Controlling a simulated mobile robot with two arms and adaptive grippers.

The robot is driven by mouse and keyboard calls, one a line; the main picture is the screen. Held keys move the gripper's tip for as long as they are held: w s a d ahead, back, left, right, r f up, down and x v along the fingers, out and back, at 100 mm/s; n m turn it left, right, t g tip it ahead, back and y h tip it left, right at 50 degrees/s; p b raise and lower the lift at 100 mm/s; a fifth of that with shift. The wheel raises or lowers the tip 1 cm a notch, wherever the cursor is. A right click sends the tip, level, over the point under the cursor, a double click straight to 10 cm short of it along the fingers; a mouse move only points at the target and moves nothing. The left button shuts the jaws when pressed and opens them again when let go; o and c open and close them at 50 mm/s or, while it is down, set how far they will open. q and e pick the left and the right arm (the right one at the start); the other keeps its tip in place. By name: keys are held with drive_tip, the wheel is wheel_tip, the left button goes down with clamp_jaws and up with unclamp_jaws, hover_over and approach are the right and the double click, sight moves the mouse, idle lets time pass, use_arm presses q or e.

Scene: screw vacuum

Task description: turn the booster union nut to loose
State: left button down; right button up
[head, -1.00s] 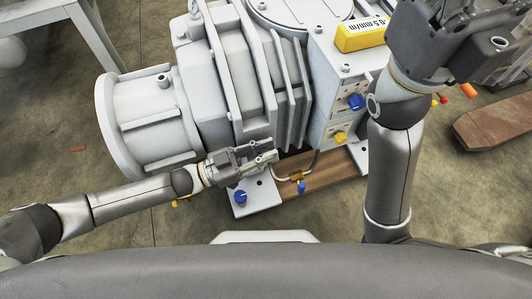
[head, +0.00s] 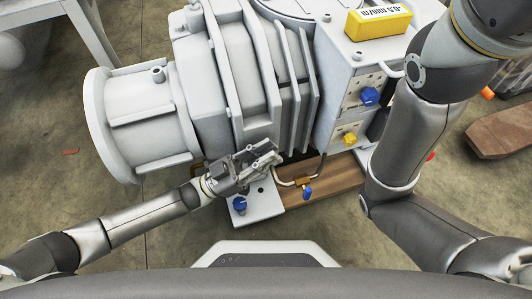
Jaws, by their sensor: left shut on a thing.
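My left gripper (head: 268,158) is at the lower front of the large grey pump body (head: 225,85), just above the left end of a thin bent pipe. Its fingers are shut on a small part there, which I take to be the booster union nut. The nut itself is hidden by the fingers, so its turn angle cannot be seen. The pipe runs right to a brass fitting (head: 303,181) with a blue valve handle (head: 308,192). My right arm rises at the right and its gripper is out of view.
A grey box with a blue knob (head: 369,96) and a yellow knob (head: 350,139) stands right of the pump. A yellow gauge block (head: 378,22) lies on top. A blue knob (head: 239,204) sits below my left gripper.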

use_arm(q)
drive_tip(key=c, duration=1.6)
unclamp_jaws()
wheel_tip(320, 180, up, 10)
drive_tip(key=shift+f, duration=0.1)
